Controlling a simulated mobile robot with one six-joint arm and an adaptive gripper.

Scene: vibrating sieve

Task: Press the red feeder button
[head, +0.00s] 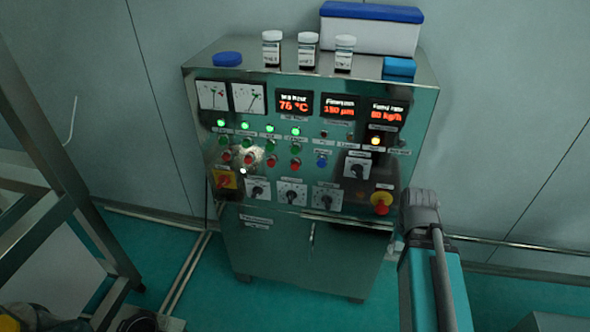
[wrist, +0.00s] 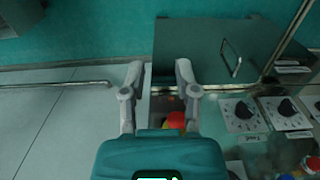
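Several red buttons (head: 271,161) sit in a row under green buttons (head: 269,143) on the left half of the control panel. Their labels are too small to read, so I cannot tell which one is the feeder's. My gripper (head: 420,205) is at the panel's right edge in the head view, beside the red mushroom knob (head: 381,206) and well right of the row; its fingers are hard to make out there. In the wrist view my gripper (wrist: 159,70) has its two fingers apart with nothing held. The red knob (wrist: 174,121) shows low between them, partly hidden by the gripper body.
The steel cabinet (head: 300,253) carries dials, a yellow-backed red switch (head: 224,179) and lit displays (head: 340,107). Jars (head: 308,50), a blue-lidded box (head: 370,32) and blue items stand on top. A metal frame (head: 50,190) is at left. The space before the panel's middle looks clear.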

